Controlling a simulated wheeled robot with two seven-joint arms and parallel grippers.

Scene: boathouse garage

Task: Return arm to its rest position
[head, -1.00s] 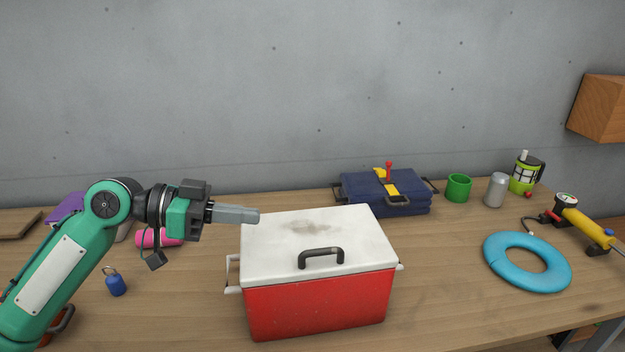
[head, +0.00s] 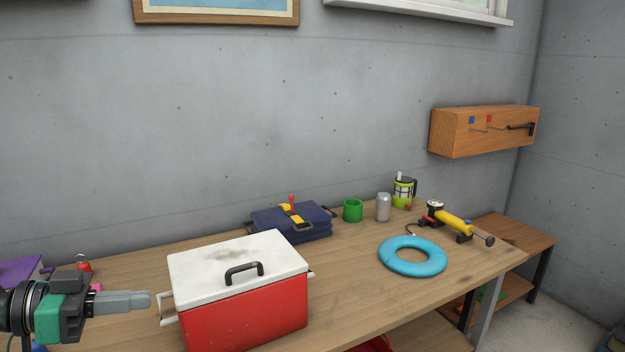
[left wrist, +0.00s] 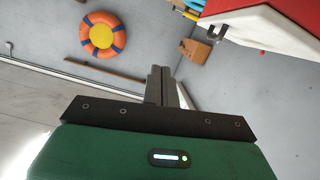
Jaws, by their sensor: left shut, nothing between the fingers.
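My left gripper (head: 122,302) is at the lower left of the head view, with its grey fingers together and empty. It points right, toward the left side of the red cooler (head: 248,322) with its closed white lid. The fingers look close to the cooler in that view; I cannot tell the exact gap. In the left wrist view the shut fingers (left wrist: 160,84) point away from the camera, and part of the cooler (left wrist: 270,22) shows at the upper right. My right gripper is not in view.
On the wooden workbench (head: 345,310) are a navy bag (head: 285,226), a green cup (head: 353,211), a silver can (head: 383,207), a blue ring (head: 412,257) and a yellow pump (head: 453,222). A wooden wall box (head: 485,130) hangs at the right. An orange life ring (left wrist: 103,35) shows in the wrist view.

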